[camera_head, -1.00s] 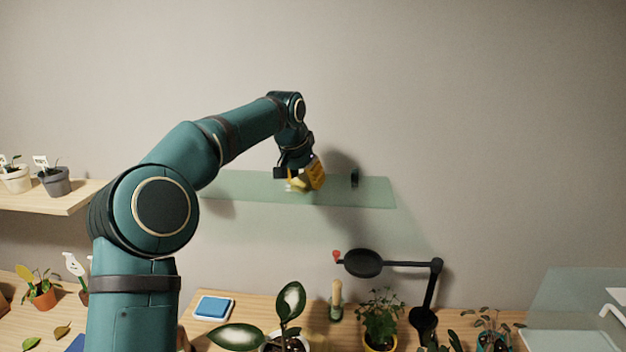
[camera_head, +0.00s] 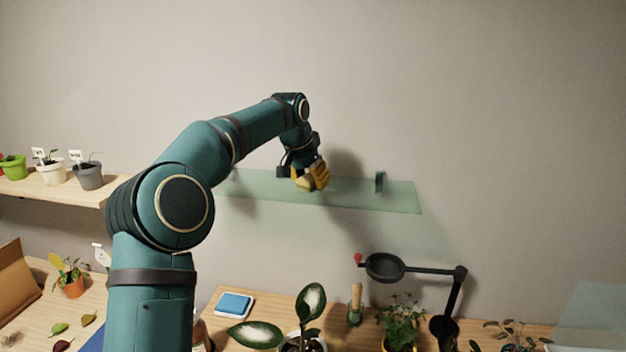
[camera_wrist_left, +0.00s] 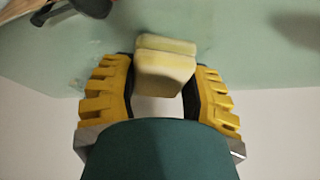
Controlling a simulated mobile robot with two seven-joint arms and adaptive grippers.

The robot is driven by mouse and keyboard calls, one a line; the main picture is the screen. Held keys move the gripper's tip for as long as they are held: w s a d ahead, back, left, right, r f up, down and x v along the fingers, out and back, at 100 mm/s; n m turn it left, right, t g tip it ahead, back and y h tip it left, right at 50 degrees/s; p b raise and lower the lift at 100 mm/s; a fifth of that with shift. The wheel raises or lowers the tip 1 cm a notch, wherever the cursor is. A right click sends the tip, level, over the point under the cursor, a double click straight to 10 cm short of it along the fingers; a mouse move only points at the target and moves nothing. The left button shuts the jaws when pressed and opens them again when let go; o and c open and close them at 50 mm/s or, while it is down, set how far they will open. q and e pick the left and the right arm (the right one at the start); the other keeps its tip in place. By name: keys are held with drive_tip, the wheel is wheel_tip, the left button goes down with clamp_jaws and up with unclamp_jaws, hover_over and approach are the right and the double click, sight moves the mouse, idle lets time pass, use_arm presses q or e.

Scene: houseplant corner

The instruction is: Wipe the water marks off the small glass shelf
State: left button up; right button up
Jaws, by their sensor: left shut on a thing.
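The small glass shelf (camera_head: 395,196) is a pale green pane on the wall. It fills the upper part of the left wrist view (camera_wrist_left: 250,60). My left gripper (camera_head: 312,178) is over the middle of the shelf, its yellow fingers pointing down. It is shut on a pale yellow sponge (camera_head: 304,184), which shows between the fingers in the left wrist view (camera_wrist_left: 165,68). The sponge is at the shelf surface; I cannot tell whether it touches. Faint whitish marks (camera_wrist_left: 76,82) show on the glass left of the fingers. My right gripper is not in view.
A black bracket (camera_head: 380,182) stands at the shelf's right part. Below are a black magnifier lamp (camera_head: 386,267), potted plants (camera_head: 402,322) and a blue-topped pad (camera_head: 235,304) on the wooden table. A wooden shelf with small pots (camera_head: 88,175) is at left.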

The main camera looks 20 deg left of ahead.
sight(332, 188)
use_arm(q)
drive_tip(key=shift+w+d, duration=0.35)
drive_tip(key=shift+d, duration=0.9)
drive_tip(key=shift+w+d, duration=0.4)
drive_tip(key=shift+d, duration=0.8)
drive_tip(key=shift+w+d, duration=0.35)
drive_tip(key=shift+d, duration=0.9)
drive_tip(key=shift+f, duration=0.15)
drive_tip(key=shift+s+a, duration=0.1)
drive_tip(key=shift+s+a, duration=0.15)
drive_tip(key=shift+a, duration=0.45)
drive_tip(key=shift+s+a, duration=0.15)
drive_tip(key=shift+a, duration=0.4)
drive_tip(key=shift+s+a, duration=0.2)
drive_tip(key=shift+a, duration=0.65)
drive_tip(key=shift+s+a, duration=0.2)
drive_tip(key=shift+a, duration=0.6)
drive_tip(key=shift+s+a, duration=0.2)
drive_tip(key=shift+a, duration=0.65)
drive_tip(key=shift+r, duration=0.25)
drive_tip(key=shift+r, duration=2.95)
